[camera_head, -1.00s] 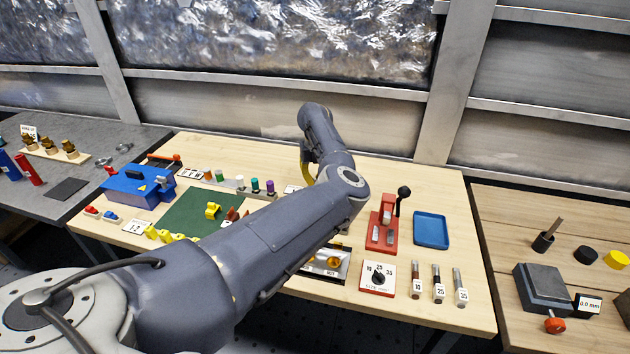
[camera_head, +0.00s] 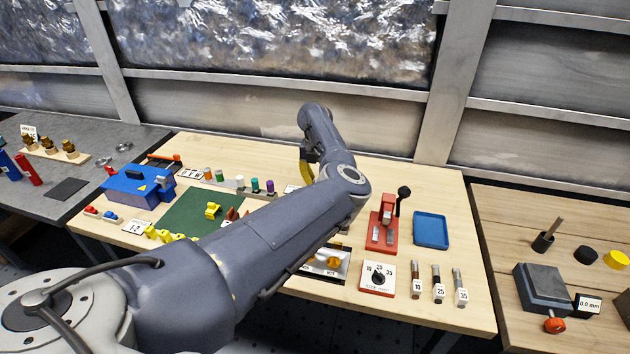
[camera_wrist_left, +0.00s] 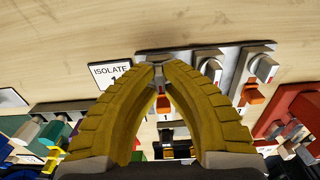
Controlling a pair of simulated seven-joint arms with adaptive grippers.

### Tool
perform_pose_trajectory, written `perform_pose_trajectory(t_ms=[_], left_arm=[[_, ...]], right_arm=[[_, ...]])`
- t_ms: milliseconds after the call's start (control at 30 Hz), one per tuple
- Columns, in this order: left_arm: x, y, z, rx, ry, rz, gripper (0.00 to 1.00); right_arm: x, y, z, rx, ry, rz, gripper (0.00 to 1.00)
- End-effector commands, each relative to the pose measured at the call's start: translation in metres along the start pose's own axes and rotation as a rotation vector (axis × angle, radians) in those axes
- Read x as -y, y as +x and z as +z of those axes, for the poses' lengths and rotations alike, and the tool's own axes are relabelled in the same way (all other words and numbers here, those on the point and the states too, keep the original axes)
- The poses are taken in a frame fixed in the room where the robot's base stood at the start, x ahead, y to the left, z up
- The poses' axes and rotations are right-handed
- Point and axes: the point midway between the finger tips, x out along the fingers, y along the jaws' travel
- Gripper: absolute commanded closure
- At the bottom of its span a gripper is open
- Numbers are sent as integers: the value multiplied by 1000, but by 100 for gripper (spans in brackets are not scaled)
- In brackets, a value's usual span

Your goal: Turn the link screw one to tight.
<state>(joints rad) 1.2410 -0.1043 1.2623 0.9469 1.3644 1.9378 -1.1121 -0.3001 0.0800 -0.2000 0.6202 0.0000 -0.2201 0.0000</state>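In the left wrist view a light panel holds a row of grey screws. Link screw one (camera_wrist_left: 159,76) is mostly hidden between my left fingertips, above an orange piece and a "1" label. My left gripper (camera_wrist_left: 161,68) has yellow ribbed fingers, bowed and drawn together at the tips around this screw. They seem closed on its narrow head; its exact turn angle cannot be told. A second screw (camera_wrist_left: 212,69) and a third screw (camera_wrist_left: 264,68) stand to its right. In the head view my left gripper (camera_head: 305,168) is partly behind my arm. My right gripper is not in view.
An "ISOLATE 1" card (camera_wrist_left: 110,73) stands left of the screws. On the bench are a blue box (camera_head: 135,190), a green mat (camera_head: 188,213), a red lever press (camera_head: 385,230) and a blue tray (camera_head: 431,230). My arm covers the bench's middle.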

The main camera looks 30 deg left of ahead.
Motion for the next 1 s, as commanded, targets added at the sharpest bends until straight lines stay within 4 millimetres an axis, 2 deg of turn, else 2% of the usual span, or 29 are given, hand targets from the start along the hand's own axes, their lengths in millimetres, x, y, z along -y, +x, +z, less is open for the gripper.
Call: perform_pose_trajectory(t_ms=[300, 333, 400, 700, 867, 1000], left_arm=[[0, 0, 0, 0, 1, 0, 100], [0, 0, 0, 0, 0, -1, 90], [0, 0, 0, 0, 0, 0, 82], [0, -2, 0, 1, 0, 0, 81], [0, -16, 1, 3, -1, -1, 81], [0, -39, 1, 3, -1, -1, 81]], right_arm=[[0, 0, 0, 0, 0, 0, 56], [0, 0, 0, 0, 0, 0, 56], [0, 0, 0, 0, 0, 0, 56], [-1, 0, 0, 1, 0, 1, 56], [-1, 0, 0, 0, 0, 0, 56], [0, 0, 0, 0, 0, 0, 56]])
